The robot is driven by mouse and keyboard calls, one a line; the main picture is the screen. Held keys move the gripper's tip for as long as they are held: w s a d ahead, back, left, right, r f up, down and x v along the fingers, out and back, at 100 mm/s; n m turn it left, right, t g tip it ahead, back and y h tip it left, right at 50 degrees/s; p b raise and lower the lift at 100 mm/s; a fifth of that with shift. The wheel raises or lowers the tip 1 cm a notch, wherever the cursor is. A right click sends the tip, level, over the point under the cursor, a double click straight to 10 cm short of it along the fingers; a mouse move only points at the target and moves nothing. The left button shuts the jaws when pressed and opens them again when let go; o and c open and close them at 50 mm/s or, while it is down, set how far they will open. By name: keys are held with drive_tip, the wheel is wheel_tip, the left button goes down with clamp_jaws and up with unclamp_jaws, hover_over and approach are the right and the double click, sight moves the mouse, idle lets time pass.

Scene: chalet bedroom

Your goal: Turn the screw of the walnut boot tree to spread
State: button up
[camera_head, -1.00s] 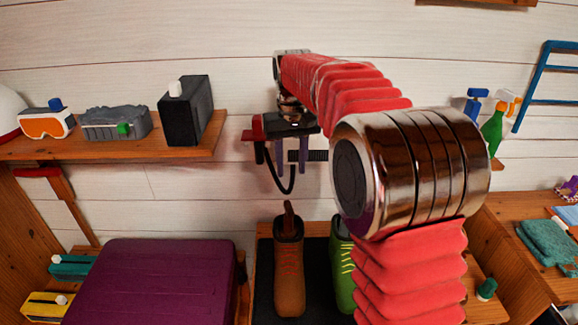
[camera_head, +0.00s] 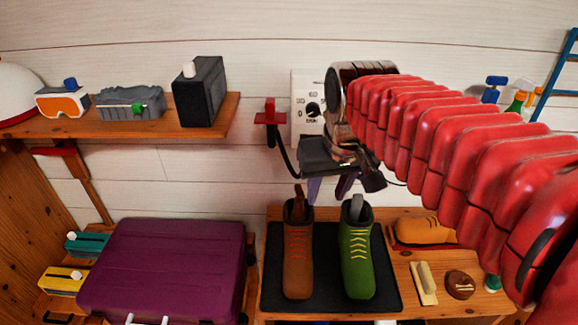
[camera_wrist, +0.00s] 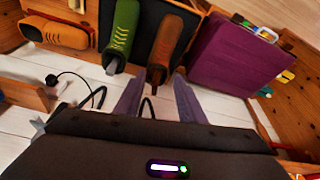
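A brown boot (camera_head: 298,262) with orange laces stands on a black mat (camera_head: 385,295). A dark brown wooden boot tree (camera_head: 299,206) sticks up from its opening; its screw is too small to make out. To its right stands a green boot (camera_head: 356,262) with a grey insert (camera_head: 356,209). My gripper (camera_head: 331,190) hangs just above and behind the boots, fingers pointing down, open and empty. In the wrist view, the boot tree (camera_wrist: 157,74) appears between the spread fingertips of my gripper (camera_wrist: 157,83), apart from them as far as I can tell.
A purple suitcase (camera_head: 165,270) lies left of the mat. An orange shoe (camera_head: 422,231), a brush (camera_head: 424,280) and a round tin (camera_head: 460,283) are at right. A wall dial panel (camera_head: 305,105) is behind my gripper. A shelf (camera_head: 130,124) is at upper left.

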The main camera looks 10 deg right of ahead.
drive_tip(key=s+f+t, duration=0.1)
drive_tip(key=s+f, duration=0.4)
drive_tip(key=s, duration=0.6)
drive_tip(key=shift+f+t, duration=0.3)
drive_tip(key=shift+t, duration=0.1)
drive_tip(key=shift+c, duration=0.6)
